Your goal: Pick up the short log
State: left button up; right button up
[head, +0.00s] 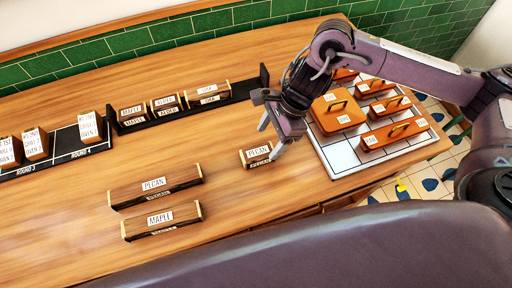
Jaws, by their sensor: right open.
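The short log (256,156) is a small dark brown block with a white label reading PECAN. It lies on the wooden counter in the head view, left of the white grid board. My right gripper (269,142) is open and points down at the log from its upper right. One finger is near the log's right end and the other is above it. I cannot tell whether either finger touches the log. My left gripper does not show.
Longer PECAN (155,186) and MAPLE (161,220) logs lie front left. A black rack (243,90) holds several short logs behind. The white board (343,159) with orange handled blocks (339,111) is at right. The counter around the PECAN logs is clear.

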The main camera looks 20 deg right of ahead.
aim_at(259, 151)
jog(key=shift+s+a+f+p, duration=0.2)
jog(key=shift+a+f+p, duration=0.2)
jog(key=shift+a+f, duration=0.25)
jog(key=p+x, duration=0.2)
jog(key=x, duration=0.2)
jog(key=shift+w+a+f, duration=0.15)
jog(key=shift+f, duration=0.15)
jog(key=shift+a+f, duration=0.1)
jog(key=shift+f, duration=0.1)
jog(key=c, duration=1.1)
